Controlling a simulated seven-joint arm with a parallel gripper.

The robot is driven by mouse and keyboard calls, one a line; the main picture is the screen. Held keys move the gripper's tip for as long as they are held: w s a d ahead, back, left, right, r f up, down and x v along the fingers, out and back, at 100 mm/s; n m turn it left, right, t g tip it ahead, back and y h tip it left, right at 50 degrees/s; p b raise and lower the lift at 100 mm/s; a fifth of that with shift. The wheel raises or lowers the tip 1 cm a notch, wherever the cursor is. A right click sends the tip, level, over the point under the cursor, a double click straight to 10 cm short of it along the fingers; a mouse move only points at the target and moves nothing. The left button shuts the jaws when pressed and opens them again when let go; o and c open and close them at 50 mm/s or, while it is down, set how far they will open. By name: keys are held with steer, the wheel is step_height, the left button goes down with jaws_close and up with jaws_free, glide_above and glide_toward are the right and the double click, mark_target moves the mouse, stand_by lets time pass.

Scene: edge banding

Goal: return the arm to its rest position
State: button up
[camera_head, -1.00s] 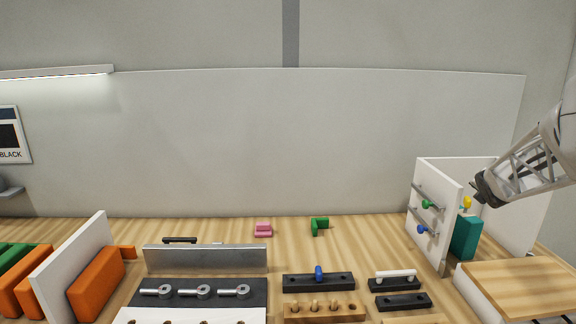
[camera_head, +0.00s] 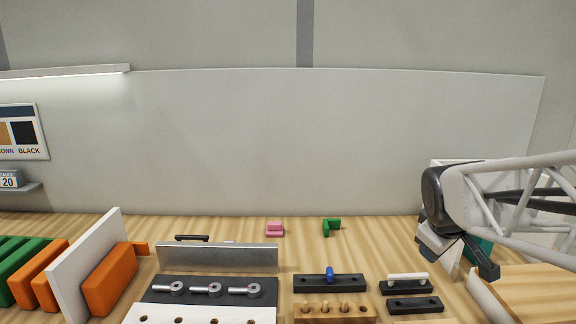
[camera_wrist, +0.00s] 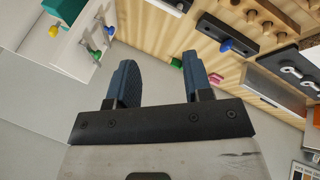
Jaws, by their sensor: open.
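My gripper (camera_wrist: 157,72) is open and empty in the wrist view, with its two blue-grey fingers apart and nothing between them. In the head view my arm reaches in from the right edge, above the bench and in front of the white cabinet (camera_head: 445,162). It hides most of that cabinet and the teal block (camera_wrist: 67,8) inside it. The wrist view shows the cabinet's side with green and blue knobs and a yellow knob (camera_wrist: 55,31).
The wooden bench (camera_head: 355,238) holds a pink piece (camera_head: 274,230), a green piece (camera_head: 331,227), black holders (camera_head: 415,304) and a peg rack (camera_head: 334,310). Orange blocks (camera_head: 108,280) and a white panel (camera_head: 82,262) stand at left. A wooden board (camera_head: 540,290) lies at right. Space above the bench's middle is clear.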

steer(key=s+a+f+m+g+y, duration=0.1)
steer(key=s+a+f+m, duration=0.1)
steer(key=s+a, duration=0.3)
steer(key=s+a+f+m+g+y, duration=0.1)
steer(key=s+a+f+m+g, duration=0.1)
steer(key=s+a, duration=0.4)
steer(key=s+f+m, duration=0.1)
steer(key=s+m, duration=0.1)
steer(key=s, duration=0.3)
steer(key=shift+s+f+y, duration=0.2)
steer(key=shift+s+y, duration=0.1)
steer(key=shift+s, duration=0.05)
steer(key=shift+a, duration=0.1)
